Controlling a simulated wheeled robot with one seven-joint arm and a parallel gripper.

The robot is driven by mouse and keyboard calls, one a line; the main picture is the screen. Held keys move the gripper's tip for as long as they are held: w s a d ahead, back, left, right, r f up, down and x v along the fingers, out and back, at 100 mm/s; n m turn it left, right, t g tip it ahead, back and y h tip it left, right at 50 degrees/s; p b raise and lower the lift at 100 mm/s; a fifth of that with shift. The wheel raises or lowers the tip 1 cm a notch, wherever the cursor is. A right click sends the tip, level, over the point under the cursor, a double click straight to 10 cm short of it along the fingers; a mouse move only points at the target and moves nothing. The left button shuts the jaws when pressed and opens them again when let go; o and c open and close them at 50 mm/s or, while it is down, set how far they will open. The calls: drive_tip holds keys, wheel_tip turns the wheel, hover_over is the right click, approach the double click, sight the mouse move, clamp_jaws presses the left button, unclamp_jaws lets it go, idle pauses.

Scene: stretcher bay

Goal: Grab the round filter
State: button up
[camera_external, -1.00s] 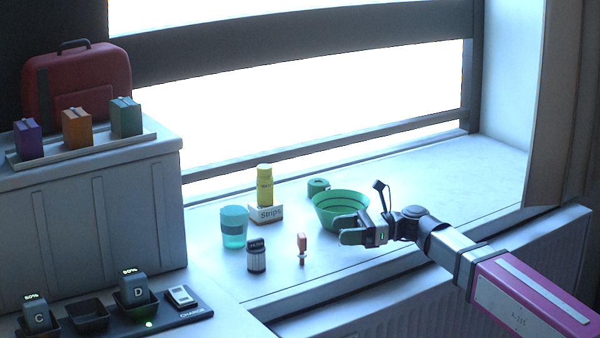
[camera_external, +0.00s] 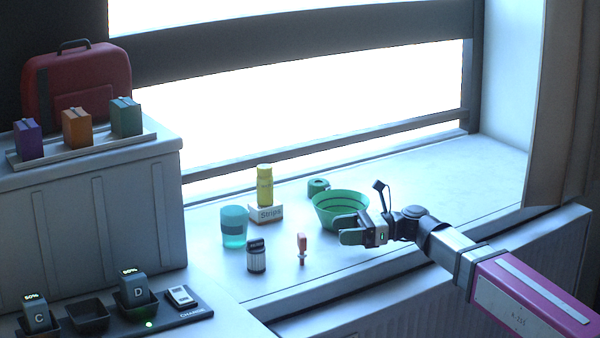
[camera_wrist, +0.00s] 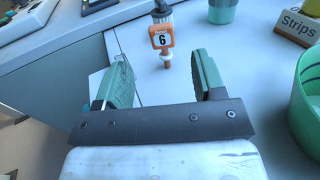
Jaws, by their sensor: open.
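A ribbed white cylinder with a dark top (camera_external: 256,257), which looks like the round filter, stands upright on the sill left of the orange tag. In the wrist view its ribbed body and dark top (camera_wrist: 162,12) show at the top edge, partly hidden behind the orange tag. My gripper (camera_external: 349,229) is over the sill's front part, right of the filter and in front of the green bowl. In the wrist view my gripper (camera_wrist: 166,74) is open and empty, its green-padded fingers apart. The filter lies beyond the fingertips, not between them.
An orange tag marked 6 (camera_wrist: 162,38) stands between gripper and filter. The green bowl (camera_external: 341,224) is close to my fingers. A teal cup (camera_external: 233,240), a Strips box (camera_external: 266,214), a yellow bottle (camera_external: 265,178) and a green ring-like thing (camera_external: 318,187) stand behind. The sill's right part is clear.

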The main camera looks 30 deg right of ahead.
drive_tip(key=shift+o, duration=0.6)
wheel_tip(320, 180, up, 5)
drive_tip(key=w+a+n+g+h, duration=0.4)
drive_tip(key=w+a+n+g, duration=0.55)
drive_tip(key=w+g, duration=0.25)
approach(256, 254)
drive_tip(key=a+f, duration=0.1)
drive_tip(key=a+f+m, duration=0.1)
drive_tip(key=shift+a+f, duration=0.2)
drive_tip(key=shift+a, duration=0.05)
drive_tip(key=shift+w+f+x, duration=0.1)
drive_tip(key=shift+w+x, duration=0.05)
drive_tip(key=shift+x, duration=1.25)
drive_tip(key=shift+w+f+x, duration=0.1)
drive_tip(key=shift+x, duration=1.35)
drive_tip(key=c, duration=1)
